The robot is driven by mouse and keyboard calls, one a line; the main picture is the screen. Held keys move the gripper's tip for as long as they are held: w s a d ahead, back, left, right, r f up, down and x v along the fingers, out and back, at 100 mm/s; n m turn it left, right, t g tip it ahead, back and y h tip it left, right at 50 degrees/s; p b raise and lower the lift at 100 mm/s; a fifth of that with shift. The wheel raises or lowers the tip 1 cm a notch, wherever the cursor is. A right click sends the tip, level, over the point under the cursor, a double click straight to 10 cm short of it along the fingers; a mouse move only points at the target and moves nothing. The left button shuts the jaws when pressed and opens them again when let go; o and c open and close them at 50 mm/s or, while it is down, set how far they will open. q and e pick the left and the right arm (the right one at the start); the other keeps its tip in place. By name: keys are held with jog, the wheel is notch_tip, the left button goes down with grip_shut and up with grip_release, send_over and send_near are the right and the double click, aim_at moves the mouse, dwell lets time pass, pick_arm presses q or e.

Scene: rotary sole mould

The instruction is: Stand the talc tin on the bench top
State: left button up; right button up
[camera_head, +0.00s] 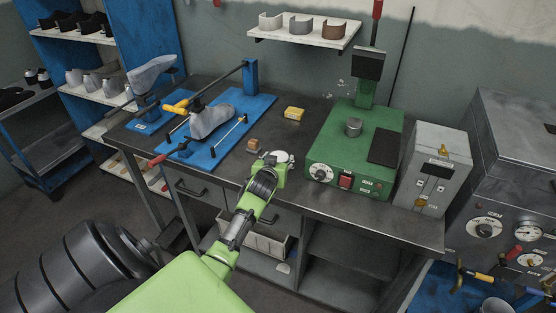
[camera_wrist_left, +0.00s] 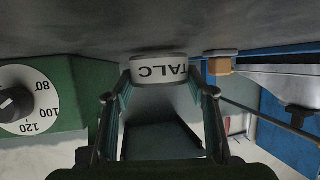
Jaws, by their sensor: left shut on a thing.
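The talc tin is a short white tin marked TALC. In the left wrist view the tin (camera_wrist_left: 158,69) sits between the two fingers of my left gripper (camera_wrist_left: 160,92), which is shut on it. That view is upside down, and so is the lettering, so the tin looks upright. In the head view the gripper (camera_head: 272,168) is at the front edge of the dark bench top (camera_head: 276,131), with the white tin (camera_head: 283,157) partly hidden by it. I cannot tell whether the tin's base touches the bench top. My right gripper is not in view.
A small brown block (camera_head: 254,145) lies left of the tin. The green press (camera_head: 355,145) stands close on the right. A yellow box (camera_head: 293,113) lies behind, and the blue mould base (camera_head: 215,130) is at left. Some bench between them is clear.

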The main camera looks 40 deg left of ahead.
pick_arm(q)
jog(key=shift+f, duration=0.3)
jog(key=shift+f, duration=0.15)
jog(key=o, duration=1.2)
jog(key=shift+s, duration=0.1)
jog(key=v, duration=1.2)
jog(key=shift+a, duration=0.1)
